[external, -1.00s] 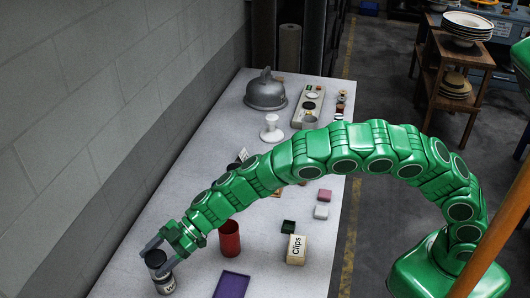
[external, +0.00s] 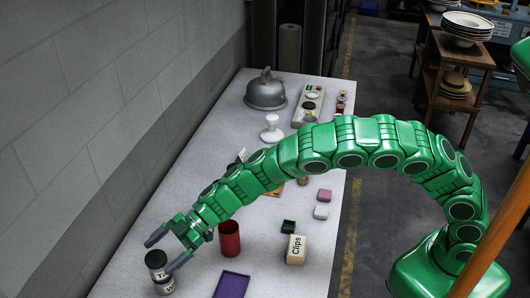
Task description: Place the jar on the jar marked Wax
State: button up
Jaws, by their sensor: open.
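Two small dark jars with pale labels stand stacked at the near left end of the table. The upper jar (external: 156,259) has a dark lid and sits upright on the lower jar (external: 164,286). Their label words are too small and partly hidden to read in full, so I cannot tell which is marked Wax. My gripper (external: 158,256) is open, its fingers spread wide to either side of the upper jar's top in the picture. I see no clear contact between the fingers and the jar.
A red cup (external: 229,240), a purple tray (external: 231,286), a box labelled Clips (external: 296,250) and a green box (external: 288,227) stand right of my gripper. A grey metal dome (external: 265,93) and a white knobbed piece (external: 271,131) are farther back. A block wall (external: 70,110) borders the left.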

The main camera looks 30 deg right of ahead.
jog(key=shift+v, duration=0.95)
notch_tip(320, 180, up, 7)
jog(key=shift+d, duration=0.3)
